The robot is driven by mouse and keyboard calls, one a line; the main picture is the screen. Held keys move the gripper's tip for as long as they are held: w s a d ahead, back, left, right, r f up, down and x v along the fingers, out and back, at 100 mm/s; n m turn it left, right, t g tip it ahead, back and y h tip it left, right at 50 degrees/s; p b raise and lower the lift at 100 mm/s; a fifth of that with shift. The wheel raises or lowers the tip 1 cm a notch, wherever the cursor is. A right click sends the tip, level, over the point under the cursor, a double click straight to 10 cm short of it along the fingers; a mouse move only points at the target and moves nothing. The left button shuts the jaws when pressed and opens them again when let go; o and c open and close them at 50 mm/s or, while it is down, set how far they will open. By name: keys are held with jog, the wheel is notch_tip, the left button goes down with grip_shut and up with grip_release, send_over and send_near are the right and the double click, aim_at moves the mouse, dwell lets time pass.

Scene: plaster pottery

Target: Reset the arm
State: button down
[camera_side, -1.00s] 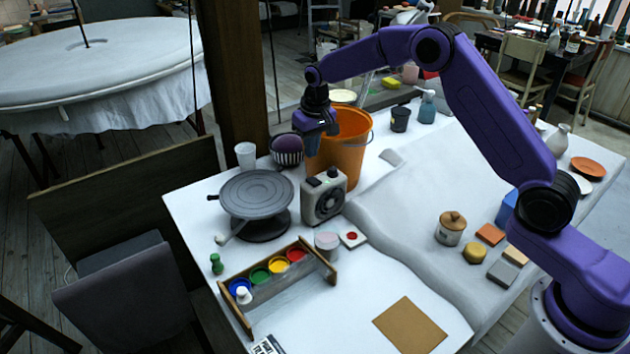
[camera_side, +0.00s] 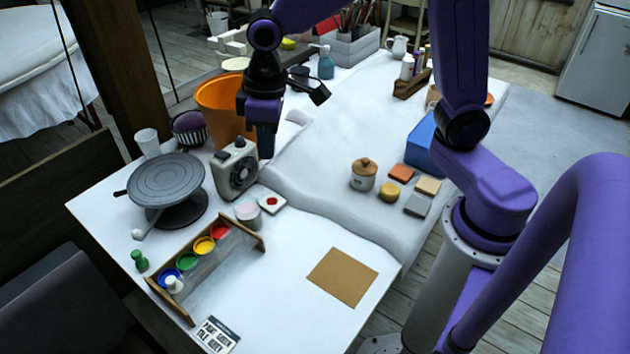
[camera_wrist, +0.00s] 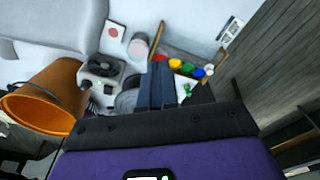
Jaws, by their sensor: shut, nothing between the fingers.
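My gripper (camera_side: 265,143) points down in the side view, above the table between the orange bucket and the fan-like device. Its fingers are shut with nothing between them. In the wrist view the shut fingers (camera_wrist: 156,85) show in the middle. My purple arm is raised and bent, with its base at the right of the table. The gripper's exact height above the table is hard to tell.
Beside the gripper stand an orange bucket (camera_side: 218,112) and a small fan-like device (camera_side: 236,171). A grey turntable (camera_side: 166,180), a paint rack (camera_side: 205,272) and a lidded jar (camera_side: 363,175) stand on the white table. Room around the brown board (camera_side: 342,277) is clear.

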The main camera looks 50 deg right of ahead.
jog(key=s+d+n, duration=0.3)
jog(key=s+d, duration=0.1)
jog(key=s, duration=0.6)
jog(key=s+d+n, duration=0.2)
jog(key=s+d, duration=0.3)
jog(key=s, duration=0.6)
jog(key=shift+s+d+f+n+g, duration=0.15)
jog(key=shift+s+f+n+g, duration=0.15)
jog(key=shift+f+n, duration=0.1)
